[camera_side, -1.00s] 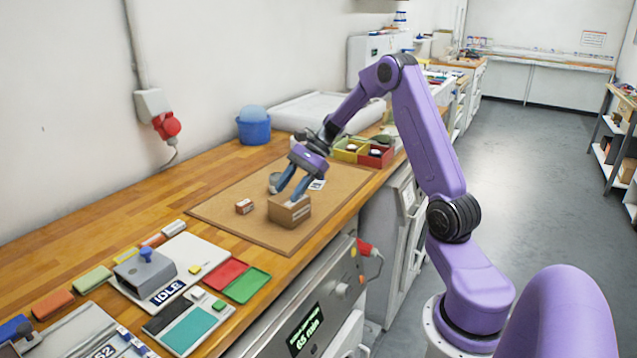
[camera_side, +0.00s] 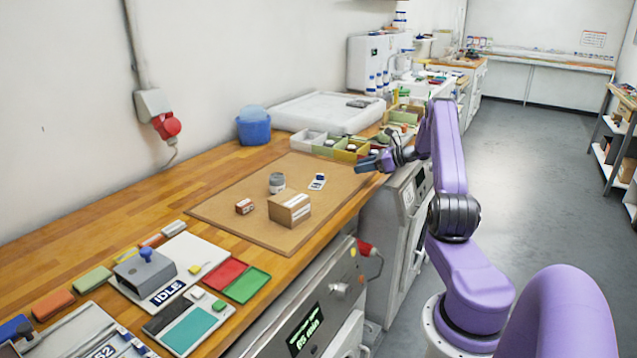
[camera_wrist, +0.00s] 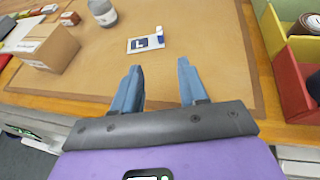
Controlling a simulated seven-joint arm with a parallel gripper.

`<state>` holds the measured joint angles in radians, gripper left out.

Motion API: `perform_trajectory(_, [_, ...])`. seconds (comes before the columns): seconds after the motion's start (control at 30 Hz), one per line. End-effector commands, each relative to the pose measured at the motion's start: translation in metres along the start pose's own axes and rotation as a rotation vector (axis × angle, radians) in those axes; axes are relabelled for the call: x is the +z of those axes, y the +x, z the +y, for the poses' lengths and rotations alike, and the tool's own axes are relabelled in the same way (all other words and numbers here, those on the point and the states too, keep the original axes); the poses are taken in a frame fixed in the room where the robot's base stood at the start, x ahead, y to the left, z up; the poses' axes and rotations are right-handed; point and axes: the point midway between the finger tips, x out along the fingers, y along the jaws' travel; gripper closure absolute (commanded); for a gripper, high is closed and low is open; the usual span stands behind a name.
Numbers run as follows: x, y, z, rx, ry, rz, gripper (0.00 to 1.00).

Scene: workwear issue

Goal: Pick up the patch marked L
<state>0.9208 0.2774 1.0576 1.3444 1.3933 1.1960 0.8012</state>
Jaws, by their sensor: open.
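The patch marked L (camera_wrist: 141,44) is a small white and dark card lying flat on the brown mat (camera_wrist: 205,50). Its L shows in the wrist view, with a small blue bit at its upper right corner. In the side view the patch (camera_side: 317,181) lies right of a grey jar (camera_side: 277,183). My gripper (camera_wrist: 160,66) is open with nothing between its blue fingers. In the wrist view the patch is beyond the fingertips, apart from them. In the side view my gripper (camera_side: 366,163) is above the mat's far right corner, to the right of the patch.
A cardboard box (camera_side: 290,208) and a small brown box (camera_side: 244,206) stand on the mat near the jar. Open coloured bins (camera_side: 345,152) stand behind the mat, and a red one (camera_wrist: 290,75) is close to my gripper's right. Mat between fingers and patch is clear.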

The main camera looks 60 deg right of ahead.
Motion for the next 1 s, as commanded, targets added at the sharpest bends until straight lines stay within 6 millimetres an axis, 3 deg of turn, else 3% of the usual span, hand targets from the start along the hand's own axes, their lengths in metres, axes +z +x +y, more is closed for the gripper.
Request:
perform_trajectory(0.4, [-0.001,0.075,0.001,0.002,-0.001,0.001,0.57])
perform_trajectory(0.67, [0.000,0.092,0.000,0.001,-0.001,0.001,0.57])
perform_trajectory(1.0, [0.001,0.134,0.001,0.002,-0.002,0.002,0.57])
